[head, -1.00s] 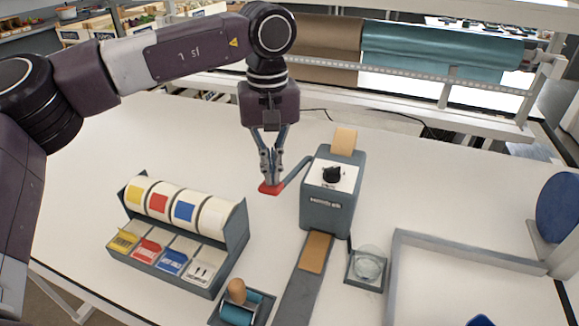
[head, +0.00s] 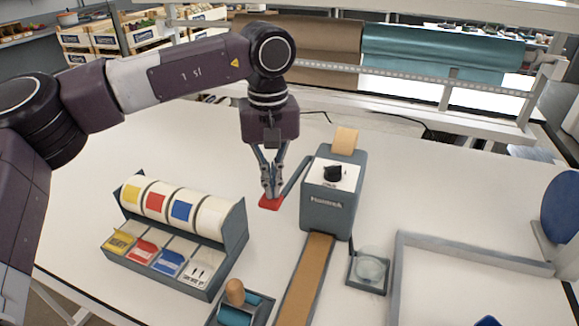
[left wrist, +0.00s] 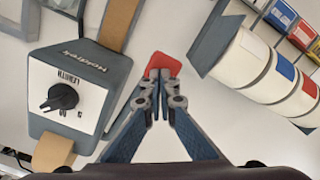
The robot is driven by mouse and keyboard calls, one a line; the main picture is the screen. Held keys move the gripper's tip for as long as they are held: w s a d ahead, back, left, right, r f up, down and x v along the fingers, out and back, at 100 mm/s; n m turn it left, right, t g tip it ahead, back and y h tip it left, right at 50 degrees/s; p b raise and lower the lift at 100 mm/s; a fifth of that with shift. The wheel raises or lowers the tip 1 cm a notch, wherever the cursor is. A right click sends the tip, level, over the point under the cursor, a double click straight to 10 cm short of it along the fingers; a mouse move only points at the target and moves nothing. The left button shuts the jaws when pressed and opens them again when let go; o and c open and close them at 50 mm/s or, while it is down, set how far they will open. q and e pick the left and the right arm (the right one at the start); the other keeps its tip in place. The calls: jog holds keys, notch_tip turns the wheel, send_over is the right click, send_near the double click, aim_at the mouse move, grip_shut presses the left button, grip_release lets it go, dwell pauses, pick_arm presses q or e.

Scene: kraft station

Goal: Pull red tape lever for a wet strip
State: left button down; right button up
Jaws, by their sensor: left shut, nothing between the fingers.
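The grey tape dispenser (head: 326,212) stands upright on the table with a black length knob (head: 333,173) on its white top plate. Its lever arm (head: 293,178) reaches out to the left and ends in a red tip (head: 270,204). My left gripper (head: 271,194) is shut and empty, pointing down with its fingertips at the red tip. The left wrist view shows the fingertips (left wrist: 158,88) against the red tip (left wrist: 163,65); contact is hard to judge. A brown tape strip (head: 306,280) lies out along the chute from the dispenser's front. My right gripper is not in view.
A label dispenser (head: 240,232) with coloured rolls stands left of the lever. A roller in a tray (head: 237,300) and a glass dish on a stand (head: 369,268) flank the chute. A grey frame (head: 470,253) lies at right. Paper rolls hang behind.

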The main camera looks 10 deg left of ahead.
pick_arm(q)
jog(key=shift+f, duration=0.45)
jog(key=shift+f, duration=0.25)
jog(key=shift+r, duration=0.1)
notch_tip(320, 180, up, 12)
jog(key=p, duration=0.8)
jog(key=shift+p, duration=0.35)
